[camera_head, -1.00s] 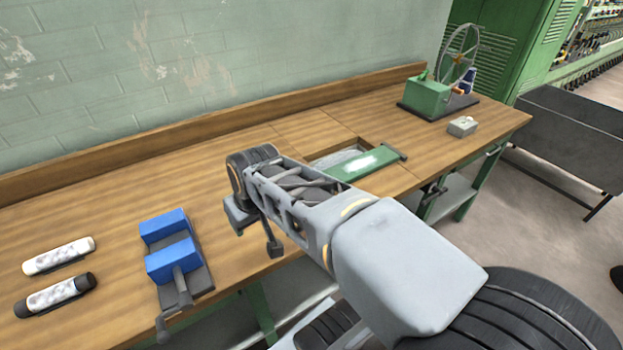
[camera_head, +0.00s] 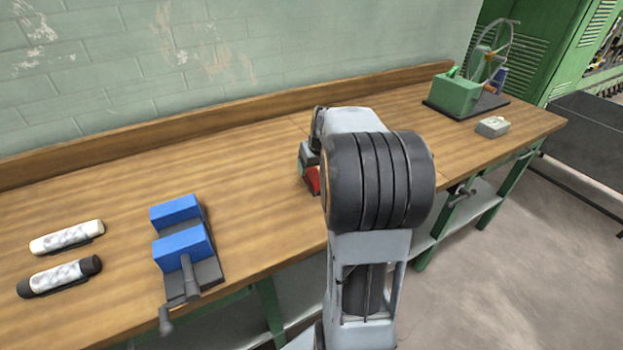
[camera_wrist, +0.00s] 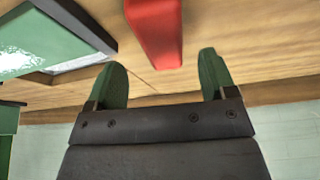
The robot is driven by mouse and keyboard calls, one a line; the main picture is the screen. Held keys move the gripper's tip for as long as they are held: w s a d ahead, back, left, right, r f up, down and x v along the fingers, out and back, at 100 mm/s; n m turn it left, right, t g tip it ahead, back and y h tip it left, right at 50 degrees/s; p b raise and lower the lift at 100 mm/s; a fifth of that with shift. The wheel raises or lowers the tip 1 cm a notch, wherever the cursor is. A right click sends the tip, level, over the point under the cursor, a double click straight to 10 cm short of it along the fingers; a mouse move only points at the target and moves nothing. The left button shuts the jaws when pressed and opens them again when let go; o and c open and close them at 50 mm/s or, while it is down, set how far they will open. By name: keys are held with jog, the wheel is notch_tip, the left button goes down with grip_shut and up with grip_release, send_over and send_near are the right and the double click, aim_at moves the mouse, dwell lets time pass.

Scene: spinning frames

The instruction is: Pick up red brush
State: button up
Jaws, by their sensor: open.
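The red brush (camera_wrist: 155,32) shows in the wrist view as a long red block at the top, over the wooden bench and cut off by the picture edge. My gripper (camera_wrist: 163,78) is open, with its two green-padded fingertips apart and nothing between them. The brush's near end lies just beyond the fingertips, roughly in line with the gap. In the head view a small red patch, likely the brush (camera_head: 313,180), shows beside my gripper (camera_head: 306,170). My arm hides most of the brush and part of the gripper there.
A blue vise (camera_head: 182,240) stands on the wooden bench (camera_head: 245,190) to the left, with a white roll (camera_head: 66,237) and a black-ended roll (camera_head: 60,277) beyond it. A green wheeled device (camera_head: 458,95) and small grey box (camera_head: 492,126) stand right. A green-framed panel (camera_wrist: 45,45) shows left in the wrist view.

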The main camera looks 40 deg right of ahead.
aim_at(313, 173)
jog(key=shift+x, duration=2.9)
jog(key=shift+a+f, duration=0.15)
jog(key=shift+f, duration=0.1)
jog(key=c, duration=1)
